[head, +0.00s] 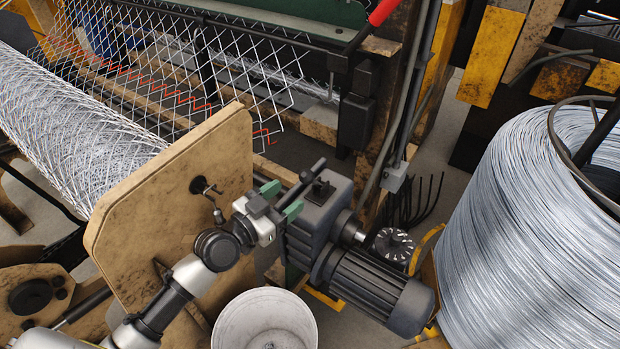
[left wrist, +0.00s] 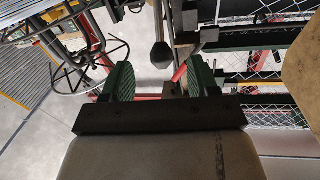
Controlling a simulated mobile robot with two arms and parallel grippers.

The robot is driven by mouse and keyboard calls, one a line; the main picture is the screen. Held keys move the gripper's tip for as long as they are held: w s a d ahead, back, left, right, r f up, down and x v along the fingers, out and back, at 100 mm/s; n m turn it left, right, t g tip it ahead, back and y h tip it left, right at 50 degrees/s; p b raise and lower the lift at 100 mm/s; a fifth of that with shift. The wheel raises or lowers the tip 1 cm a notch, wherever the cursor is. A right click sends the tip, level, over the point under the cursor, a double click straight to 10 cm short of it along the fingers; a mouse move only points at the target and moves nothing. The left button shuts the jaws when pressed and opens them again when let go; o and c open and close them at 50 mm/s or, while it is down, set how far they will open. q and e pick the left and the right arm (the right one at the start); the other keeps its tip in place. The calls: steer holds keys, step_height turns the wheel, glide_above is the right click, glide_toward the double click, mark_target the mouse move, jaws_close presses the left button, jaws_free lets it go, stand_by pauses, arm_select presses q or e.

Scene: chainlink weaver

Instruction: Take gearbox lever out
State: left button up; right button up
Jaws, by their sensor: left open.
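The grey gearbox (head: 322,212) stands right of centre in the head view, with a dark motor attached at its lower right. The dark gearbox lever (head: 312,172) slants across its top. In the left wrist view a dark rod with a rounded knob (left wrist: 161,52), which looks like the lever, shows between the fingers and appears to lie beyond their tips. My left gripper (head: 282,199) is open beside the gearbox's upper left, its two green fingers pointing toward it; they also show in the left wrist view (left wrist: 158,78). I cannot tell whether a finger touches the lever. My right gripper is not in view.
A worn tan plate (head: 165,200) stands close to the left of my gripper, with a mesh roll (head: 70,120) behind it. A white bucket (head: 265,320) is below. A large wire coil (head: 530,220) fills the right. A machine frame with chain-link mesh stands behind.

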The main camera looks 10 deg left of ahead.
mark_target(310, 179)
arm_select(q)
steer(key=x, duration=0.8)
steer(key=shift+a, duration=0.1)
steer(key=shift+p, duration=0.35)
jaws_close()
